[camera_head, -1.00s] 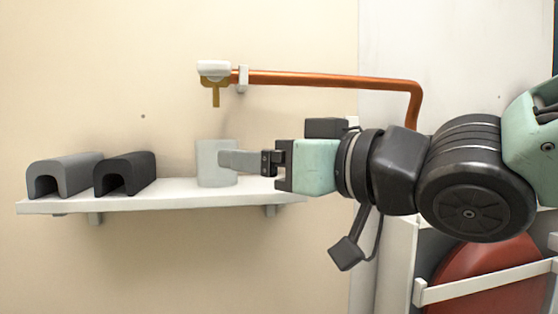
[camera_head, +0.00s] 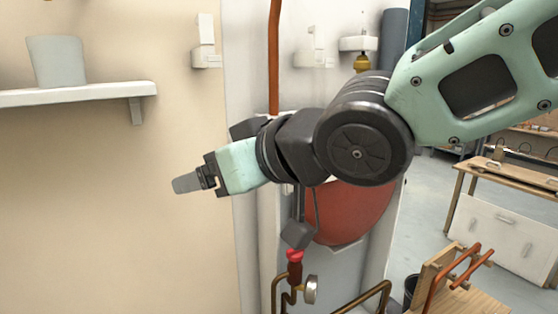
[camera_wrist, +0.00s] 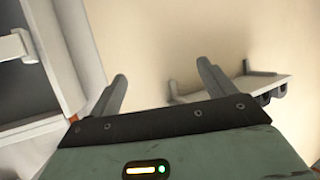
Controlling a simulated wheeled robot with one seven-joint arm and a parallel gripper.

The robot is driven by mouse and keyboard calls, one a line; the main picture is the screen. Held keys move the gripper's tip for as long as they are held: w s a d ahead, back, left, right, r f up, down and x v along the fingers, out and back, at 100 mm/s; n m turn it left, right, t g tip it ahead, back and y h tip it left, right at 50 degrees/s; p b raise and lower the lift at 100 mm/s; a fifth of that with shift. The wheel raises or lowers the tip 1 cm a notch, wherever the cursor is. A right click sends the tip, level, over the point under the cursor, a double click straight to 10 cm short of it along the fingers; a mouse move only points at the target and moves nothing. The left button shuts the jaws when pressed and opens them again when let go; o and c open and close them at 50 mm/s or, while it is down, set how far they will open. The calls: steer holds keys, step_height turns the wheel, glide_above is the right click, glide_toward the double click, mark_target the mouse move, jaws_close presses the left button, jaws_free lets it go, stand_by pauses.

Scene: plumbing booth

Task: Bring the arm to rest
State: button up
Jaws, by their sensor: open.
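My gripper (camera_head: 188,183) is at the middle left of the head view, in front of the bare beige wall and below the right end of the shelf. In the wrist view its two grey fingers (camera_wrist: 162,88) stand wide apart with nothing between them. My arm reaches in from the upper right, bent at the dark joint. The light grey cup (camera_head: 57,62) stands upright on the white shelf (camera_head: 70,96), well apart from my gripper.
A red round vessel (camera_head: 350,212) sits behind my arm. A red-handled valve (camera_head: 294,262) with a gauge (camera_head: 311,289) and copper pipes is below. A wooden workbench (camera_head: 508,178) stands at the right. The lower left wall area is clear.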

steer(key=s+d+f+m+g+h+b, duration=0.1)
steer(key=s+d+f+h+b, duration=0.15)
steer(key=d+f, duration=0.45)
steer(key=s+d+f+m+g+h+b, duration=0.1)
steer(key=d+f+g+h+b, duration=0.2)
steer(key=f, duration=0.7)
steer(key=s+d+f+g+h+b, duration=0.2)
steer(key=s+d+f+g+h, duration=0.1)
steer(key=s+d+f, duration=0.8)
steer(key=shift+s+d+f+m+g+h, duration=0.35)
steer(key=shift+s+d+h, duration=0.2)
steer(key=shift+d+h, duration=0.25)
steer(key=shift+c, duration=0.2)
